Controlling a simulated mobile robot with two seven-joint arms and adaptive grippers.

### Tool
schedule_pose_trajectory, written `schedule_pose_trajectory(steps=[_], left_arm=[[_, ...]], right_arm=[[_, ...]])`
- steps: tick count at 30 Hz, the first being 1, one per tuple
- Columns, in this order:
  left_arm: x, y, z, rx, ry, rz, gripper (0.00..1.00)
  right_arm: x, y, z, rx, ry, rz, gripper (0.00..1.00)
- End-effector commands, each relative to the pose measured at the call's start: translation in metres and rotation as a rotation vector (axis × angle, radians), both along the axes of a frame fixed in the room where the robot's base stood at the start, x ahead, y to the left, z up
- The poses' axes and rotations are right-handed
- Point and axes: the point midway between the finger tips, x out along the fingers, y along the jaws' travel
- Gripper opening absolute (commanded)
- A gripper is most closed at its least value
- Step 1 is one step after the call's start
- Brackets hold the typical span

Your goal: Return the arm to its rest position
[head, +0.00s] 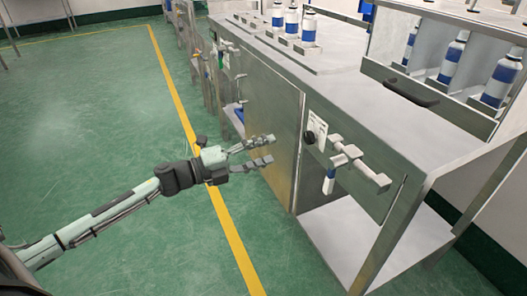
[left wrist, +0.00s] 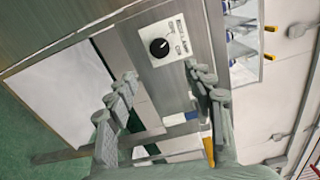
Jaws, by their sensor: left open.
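My left arm (head: 110,215) reaches in from the left over the green floor. My left gripper (head: 268,150) is open and empty, with its fingers pointing at the front of the steel bench. It appears to be apart from the bench front, left of the black knob (head: 309,137). In the left wrist view, the open fingers (left wrist: 163,75) have nothing between them that I can see held. The knob on its white label plate (left wrist: 160,47) shows beyond the fingertips. My right gripper is not in view.
A steel bench (head: 390,125) fills the right side. A grey bracket (head: 358,165) with a blue-and-white part sticks out from its front. White bottles with blue bands (head: 309,28) stand on top, others (head: 452,60) behind a raised panel. The green floor (head: 80,110) at left is clear.

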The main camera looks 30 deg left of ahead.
Motion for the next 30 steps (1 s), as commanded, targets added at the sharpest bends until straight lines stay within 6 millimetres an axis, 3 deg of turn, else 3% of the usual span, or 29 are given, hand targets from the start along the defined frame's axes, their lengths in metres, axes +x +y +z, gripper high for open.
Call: schedule_pose_trajectory(steps=[11, 14, 17, 20, 24, 27, 30], left_arm=[[0.004, 0.003, -0.007, -0.053, 0.032, 0.063, 0.53], [0.009, 0.016, -0.028, -0.182, 0.122, 0.223, 0.53], [0.003, 0.039, -0.073, -0.378, 0.291, 0.476, 0.53], [-0.027, 0.058, -0.137, -0.578, 0.514, 0.757, 0.53], [-0.095, 0.059, -0.219, -0.769, 0.814, 1.076, 0.53], [-0.15, 0.046, -0.263, -0.856, 1.012, 1.262, 0.53], [-0.199, 0.027, -0.292, -0.906, 1.178, 1.403, 0.53]], right_arm=[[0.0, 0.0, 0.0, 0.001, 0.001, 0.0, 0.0], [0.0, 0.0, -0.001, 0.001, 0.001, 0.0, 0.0], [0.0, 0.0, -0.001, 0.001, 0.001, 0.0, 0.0], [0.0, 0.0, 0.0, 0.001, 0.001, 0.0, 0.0], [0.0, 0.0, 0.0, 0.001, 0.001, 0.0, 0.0], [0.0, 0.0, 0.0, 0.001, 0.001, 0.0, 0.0], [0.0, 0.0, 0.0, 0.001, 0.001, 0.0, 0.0]])
